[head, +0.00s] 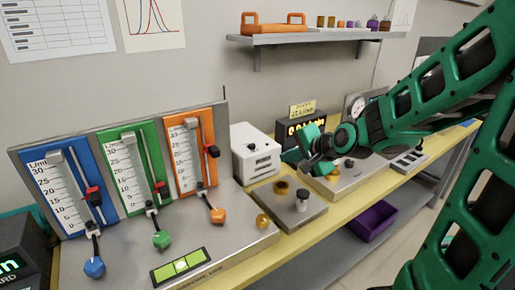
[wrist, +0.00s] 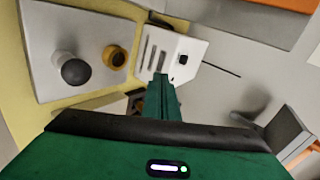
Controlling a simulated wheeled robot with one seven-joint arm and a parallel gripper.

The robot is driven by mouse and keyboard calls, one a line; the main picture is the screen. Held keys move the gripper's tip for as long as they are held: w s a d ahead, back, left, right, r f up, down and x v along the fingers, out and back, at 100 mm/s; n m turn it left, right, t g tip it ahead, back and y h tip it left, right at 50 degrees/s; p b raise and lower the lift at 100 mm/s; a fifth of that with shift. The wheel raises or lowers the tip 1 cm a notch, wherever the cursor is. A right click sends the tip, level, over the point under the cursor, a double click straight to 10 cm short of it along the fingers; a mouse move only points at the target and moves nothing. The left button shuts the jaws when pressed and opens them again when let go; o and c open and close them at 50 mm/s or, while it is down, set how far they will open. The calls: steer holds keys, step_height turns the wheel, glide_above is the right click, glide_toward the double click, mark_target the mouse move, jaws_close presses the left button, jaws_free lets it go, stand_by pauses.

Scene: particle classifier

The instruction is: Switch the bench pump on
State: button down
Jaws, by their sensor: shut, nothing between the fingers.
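A white box (head: 256,152) stands on the bench behind the small steel plate. In the wrist view the white box (wrist: 195,47) shows dark slots and a small black square button or switch (wrist: 183,60). A dark box with a lit yellow display (head: 291,131) and a yellow label on top stands just right of it. I cannot tell for sure which is the bench pump. My gripper (head: 290,156) is shut and empty, close to the white box's right front. In the wrist view my gripper (wrist: 162,82) points at the slotted side, near its edge; contact cannot be told.
A flow-meter panel with blue, green and orange scales (head: 128,168) stands at left. A steel plate (head: 291,211) with a black-topped knob and an amber cup lies in front of the white box. A dial gauge (head: 357,106) stands behind my arm. A shelf (head: 315,37) hangs above.

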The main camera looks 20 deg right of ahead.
steer(key=shift+w+a+r+m+t+y, duration=0.15)
steer(key=shift+w+a+r+m+t, duration=0.15)
steer(key=shift+w+a+r+m, duration=0.15)
steer(key=shift+w+a+r+m+t+y, duration=0.15)
steer(key=shift+w+a+r+m+t, duration=0.15)
steer(key=shift+w, duration=0.25)
steer(key=shift+w+f, duration=0.1)
glide_toward(253, 147)
step_height(253, 147, down, 3)
steer(key=w, duration=0.2)
steer(key=w+a, duration=0.1)
steer(key=shift+w+a, duration=0.15)
steer(key=shift+w, duration=0.25)
steer(key=shift+w+a, duration=0.1)
steer(key=shift+w, duration=0.6)
